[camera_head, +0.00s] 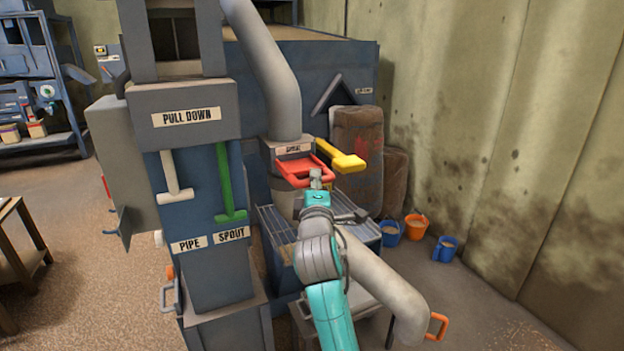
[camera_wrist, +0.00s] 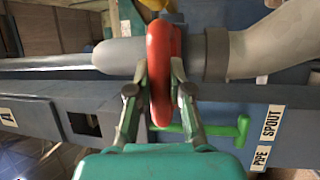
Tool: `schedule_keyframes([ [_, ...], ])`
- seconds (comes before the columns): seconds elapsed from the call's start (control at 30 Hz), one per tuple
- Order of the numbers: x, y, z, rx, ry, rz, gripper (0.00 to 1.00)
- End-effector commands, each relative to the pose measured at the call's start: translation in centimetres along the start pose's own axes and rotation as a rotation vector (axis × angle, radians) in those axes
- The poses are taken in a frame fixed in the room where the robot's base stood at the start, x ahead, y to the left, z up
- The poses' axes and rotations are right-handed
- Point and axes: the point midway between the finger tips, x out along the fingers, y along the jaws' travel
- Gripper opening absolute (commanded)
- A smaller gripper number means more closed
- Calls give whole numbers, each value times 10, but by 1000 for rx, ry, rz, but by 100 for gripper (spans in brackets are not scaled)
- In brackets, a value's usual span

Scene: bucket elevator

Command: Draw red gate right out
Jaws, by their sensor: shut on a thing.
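The red gate (camera_head: 300,164) is a flat slide with a frame-shaped handle, in the collar of the grey pipe below a small label plate. Its handle points toward me. My gripper (camera_head: 316,182) is at the front of this handle, above the grated box. In the wrist view my gripper (camera_wrist: 160,72) has a finger on each side of the red handle (camera_wrist: 160,100) and is shut on it. How far the gate's plate still sits inside the collar is hidden.
A yellow handle (camera_head: 345,158) sticks out just right of the red gate. Left are white (camera_head: 176,180) and green (camera_head: 229,185) levers marked PIPE and SPOUT. Below are a grated box (camera_head: 275,228) and a grey pipe (camera_head: 390,285) with an orange handle. Buckets (camera_head: 416,226) stand by the wall.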

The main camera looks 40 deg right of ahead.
Motion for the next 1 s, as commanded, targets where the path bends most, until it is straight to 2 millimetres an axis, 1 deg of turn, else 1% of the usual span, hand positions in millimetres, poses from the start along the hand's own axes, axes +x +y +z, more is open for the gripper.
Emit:
schedule_keyframes([
  [0.1, -11, 1, 5, 0, -1, -3, 0],
  [0.2, -17, 2, 7, -1, -1, -2, 0],
  [0.5, -18, 2, 8, -2, -2, -3, 0],
  [0.53, -18, 2, 8, -2, -3, -3, 22],
  [0.57, -18, 2, 8, -2, -2, -3, 29],
  [0.6, -18, 2, 8, -2, -2, -3, 39],
  [0.63, -18, 2, 8, -2, -2, -3, 45],
  [0.9, -18, 3, 8, -1, -1, -1, 45],
  [1.0, -21, 3, 7, -1, 0, -1, 45],
])
